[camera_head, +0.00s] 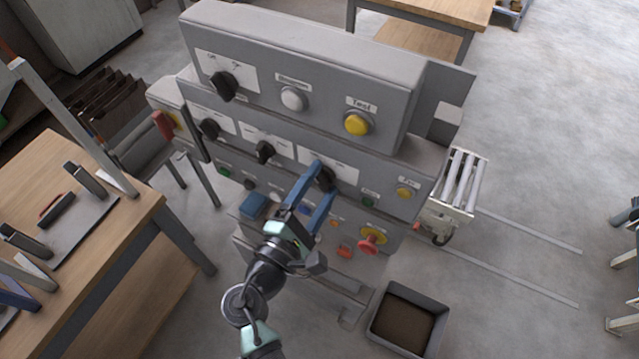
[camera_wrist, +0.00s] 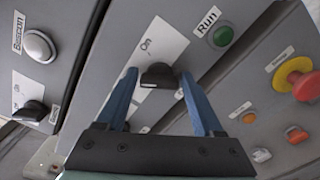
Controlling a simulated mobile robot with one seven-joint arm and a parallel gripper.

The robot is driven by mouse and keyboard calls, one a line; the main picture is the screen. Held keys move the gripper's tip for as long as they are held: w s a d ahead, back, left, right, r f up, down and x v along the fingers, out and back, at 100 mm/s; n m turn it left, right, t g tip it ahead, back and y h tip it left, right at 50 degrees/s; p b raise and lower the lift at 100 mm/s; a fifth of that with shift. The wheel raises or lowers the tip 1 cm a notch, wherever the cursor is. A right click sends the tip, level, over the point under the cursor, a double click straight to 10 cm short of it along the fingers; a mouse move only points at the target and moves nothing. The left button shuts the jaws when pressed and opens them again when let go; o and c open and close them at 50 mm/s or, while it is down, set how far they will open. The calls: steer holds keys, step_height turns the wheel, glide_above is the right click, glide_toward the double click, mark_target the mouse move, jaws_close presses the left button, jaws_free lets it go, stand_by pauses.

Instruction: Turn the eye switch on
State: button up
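A black rotary switch (camera_wrist: 158,74) sits on a white plate marked "On" in the wrist view; I cannot read whether it is labelled as the eye switch. In the head view this switch (camera_head: 326,177) is on the middle row of the grey panel, partly hidden by my fingers. My gripper (camera_head: 322,182) is at the panel with its blue fingers reaching to the switch. In the wrist view my gripper (camera_wrist: 160,80) is open, one finger on each side of the knob, with a gap showing on both sides.
Other black rotary switches (camera_head: 265,151) sit to the left on the same row. A green Run button (camera_wrist: 223,36) and a red emergency button (camera_head: 371,238) are close by. A yellow Test button (camera_head: 357,123) is on the upper box, which juts out above. A bin (camera_head: 433,346) stands on the floor.

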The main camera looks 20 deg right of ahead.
steer(key=c, duration=0.9)
steer(key=shift+c, duration=0.2)
steer(key=shift+f+m+b, duration=0.15)
steer(key=shift+m+b, duration=0.15)
steer(key=shift+b, duration=0.2)
steer(key=m+b, duration=0.1)
steer(key=b, duration=0.1)
steer(key=shift+f+m+b, duration=0.2)
steer(key=shift+m+b, duration=0.2)
steer(key=m+b, duration=0.3)
steer(key=b, duration=0.2)
steer(key=shift+f+m, duration=0.15)
steer(key=shift+m, duration=0.25)
steer(key=m+b, duration=0.3)
steer(key=b, duration=0.1)
steer(key=m+b, duration=0.2)
steer(key=b, duration=0.1)
steer(key=shift+m, duration=0.3)
steer(key=shift+r, duration=0.25)
